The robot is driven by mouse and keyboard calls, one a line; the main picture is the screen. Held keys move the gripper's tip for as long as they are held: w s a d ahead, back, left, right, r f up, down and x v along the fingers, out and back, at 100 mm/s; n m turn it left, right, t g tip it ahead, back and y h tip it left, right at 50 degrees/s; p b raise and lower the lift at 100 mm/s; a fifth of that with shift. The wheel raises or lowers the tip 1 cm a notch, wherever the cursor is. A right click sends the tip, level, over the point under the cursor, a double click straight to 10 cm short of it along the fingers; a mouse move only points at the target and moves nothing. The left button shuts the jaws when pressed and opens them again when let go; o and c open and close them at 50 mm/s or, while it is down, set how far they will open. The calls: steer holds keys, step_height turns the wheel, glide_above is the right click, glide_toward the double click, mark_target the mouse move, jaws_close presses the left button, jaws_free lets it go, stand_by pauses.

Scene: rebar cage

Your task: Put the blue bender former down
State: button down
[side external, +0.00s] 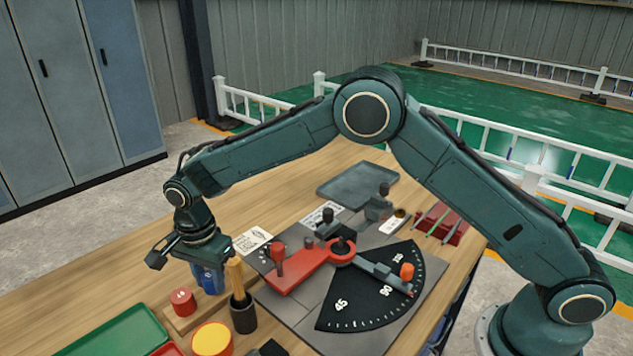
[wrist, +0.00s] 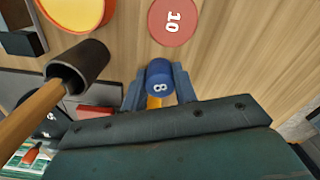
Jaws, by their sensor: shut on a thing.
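The blue bender former (wrist: 160,80), marked 8, is between the two jaws of my gripper (wrist: 158,88) in the wrist view. The jaws are shut on it, one on each side. In the side view my gripper (side external: 207,272) points down over the left part of the bench, and the former (side external: 209,279) shows as blue at the jaws. Its lower end is partly hidden, and I cannot tell whether it touches anything below. A red former (side external: 182,301), marked 10, stands just left and in front; it also shows in the wrist view (wrist: 173,20).
A dark cup (side external: 243,316) with a wooden handle (side external: 236,277) stands close right of my gripper. A yellow-topped round piece (side external: 212,340) and green tray (side external: 115,335) are in front. The red-armed bender (side external: 300,272) and angle plate (side external: 362,300) lie right. Bare wood lies left.

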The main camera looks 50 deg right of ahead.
mark_target(208, 275)
steer(key=shift+f, duration=0.15)
steer(key=c, duration=1.1)
jaws_free()
step_height(208, 275, up, 12)
stand_by(0.5)
